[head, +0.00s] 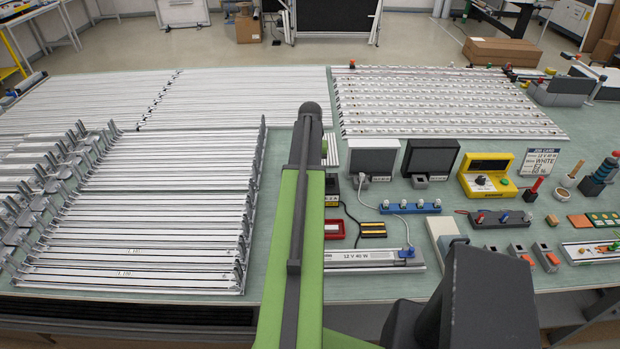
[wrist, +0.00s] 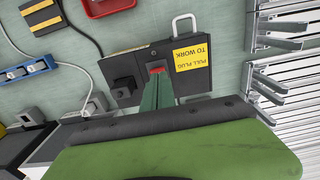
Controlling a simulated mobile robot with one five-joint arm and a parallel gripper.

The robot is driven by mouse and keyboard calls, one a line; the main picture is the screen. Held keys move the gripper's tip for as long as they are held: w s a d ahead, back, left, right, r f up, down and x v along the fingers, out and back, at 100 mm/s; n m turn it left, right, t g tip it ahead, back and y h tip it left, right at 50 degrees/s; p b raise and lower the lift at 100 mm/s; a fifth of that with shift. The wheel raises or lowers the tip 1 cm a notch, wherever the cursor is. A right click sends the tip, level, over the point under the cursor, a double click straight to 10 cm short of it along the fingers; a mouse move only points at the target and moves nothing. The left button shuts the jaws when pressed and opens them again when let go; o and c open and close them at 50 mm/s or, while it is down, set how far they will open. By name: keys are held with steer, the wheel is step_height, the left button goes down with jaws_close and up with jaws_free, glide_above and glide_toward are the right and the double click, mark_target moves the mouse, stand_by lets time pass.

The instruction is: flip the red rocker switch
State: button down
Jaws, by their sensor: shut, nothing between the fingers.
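The red rocker switch (wrist: 157,70) shows in the wrist view as a small red patch on a dark box (wrist: 190,85). The box has a yellow label reading "PULL PLUG TO WORK" (wrist: 190,54) and a pale handle on one side. My gripper (wrist: 158,80) is shut and empty, its green tip right at the switch and covering part of it. I cannot tell whether it touches the switch or which way the rocker is tilted. In the head view my green and dark arm hides the switch and most of the box.
A black socket-like block (wrist: 123,88) sits on the box beside the switch. A red tray (head: 334,229), a cable and a blue strip with knobs (head: 410,207) lie to the right in the head view. Metal-railed racks (head: 150,210) fill the left.

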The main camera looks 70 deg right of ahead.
steer(key=shift+f+b, duration=1.05)
stand_by(0.4)
steer(key=shift+r, duration=0.1)
step_height(320, 180, up, 7)
steer(key=p, duration=0.7)
steer(key=shift+s, duration=0.1)
